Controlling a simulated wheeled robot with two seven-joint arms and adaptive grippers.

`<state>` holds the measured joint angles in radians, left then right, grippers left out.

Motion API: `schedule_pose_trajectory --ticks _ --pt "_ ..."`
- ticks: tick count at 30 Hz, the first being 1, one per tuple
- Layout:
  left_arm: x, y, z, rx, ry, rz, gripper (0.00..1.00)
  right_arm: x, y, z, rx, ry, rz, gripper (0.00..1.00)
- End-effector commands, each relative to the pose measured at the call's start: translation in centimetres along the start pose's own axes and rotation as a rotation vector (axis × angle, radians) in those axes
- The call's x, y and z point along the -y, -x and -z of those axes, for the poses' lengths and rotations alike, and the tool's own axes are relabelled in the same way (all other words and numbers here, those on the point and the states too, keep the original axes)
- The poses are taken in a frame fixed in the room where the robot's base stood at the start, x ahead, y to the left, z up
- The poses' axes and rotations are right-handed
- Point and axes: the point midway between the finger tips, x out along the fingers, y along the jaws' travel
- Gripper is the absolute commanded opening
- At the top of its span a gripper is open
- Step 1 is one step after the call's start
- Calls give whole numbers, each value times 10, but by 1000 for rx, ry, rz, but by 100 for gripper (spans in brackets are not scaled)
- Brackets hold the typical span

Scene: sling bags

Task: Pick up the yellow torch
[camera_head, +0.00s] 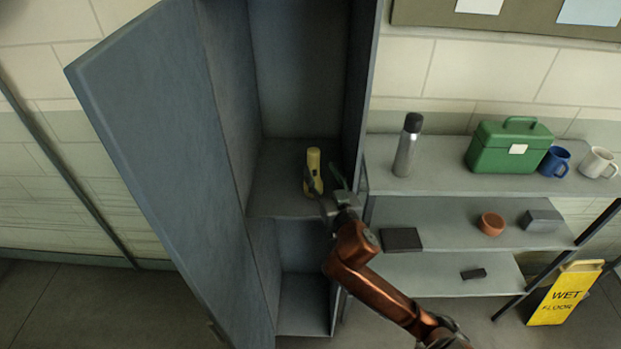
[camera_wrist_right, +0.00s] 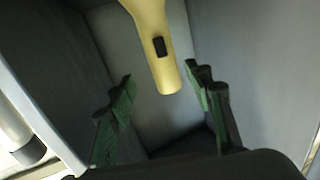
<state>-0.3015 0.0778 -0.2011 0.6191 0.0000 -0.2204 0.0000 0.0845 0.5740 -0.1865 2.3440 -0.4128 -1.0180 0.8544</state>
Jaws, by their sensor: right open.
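The yellow torch (camera_head: 313,167) stands upright on a shelf inside the open grey locker in the head view. In the right wrist view the yellow torch (camera_wrist_right: 154,50) shows its dark switch and comes down from the top edge, its upper part cut off. My right gripper (camera_head: 326,182) is open at the locker shelf, in front of the torch. In the right wrist view the fingers (camera_wrist_right: 160,85) are spread on both sides of the torch's end, with gaps on both sides. I cannot tell how far the torch reaches between them. My left gripper is not in view.
The open locker door (camera_head: 150,150) stands to the left and the locker's side wall (camera_head: 360,90) is close on the right. A shelf unit (camera_head: 450,185) on the right holds a flask (camera_head: 408,148), a green box (camera_head: 500,155) and mugs. A wet floor sign (camera_head: 563,298) stands beside it.

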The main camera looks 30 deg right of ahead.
Motion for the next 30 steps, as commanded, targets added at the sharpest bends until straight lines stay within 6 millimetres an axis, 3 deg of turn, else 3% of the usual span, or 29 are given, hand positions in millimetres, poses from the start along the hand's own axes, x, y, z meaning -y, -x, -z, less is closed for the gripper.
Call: schedule_pose_trajectory --ticks 13,21,30 --pt "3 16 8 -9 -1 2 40 6 -54 3 2 1 1 47" --pt "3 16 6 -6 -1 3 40 6 -57 2 2 -1 2 47" --pt "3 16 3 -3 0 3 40 6 -57 2 2 -1 2 26"
